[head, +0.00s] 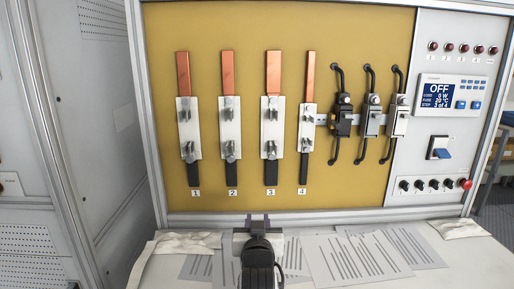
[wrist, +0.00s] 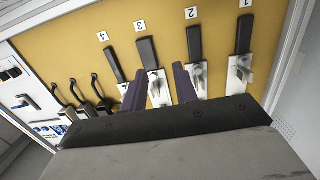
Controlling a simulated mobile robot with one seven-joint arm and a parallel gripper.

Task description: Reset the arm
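My gripper (head: 258,219) is at the lower middle of the head view, above the bench and in front of the panel's lower edge. In the wrist view, the two dark purple fingers of my gripper (wrist: 158,86) stand apart with nothing held between them. The panel behind shows through the gap. My arm comes up from the bottom edge of the head view, with its dark wrist part below the gripper.
The control unit (head: 452,92) at right reads OFF. Printed sheets (head: 355,258), a white cloth (head: 185,243) and another cloth (head: 458,228) lie on the bench.

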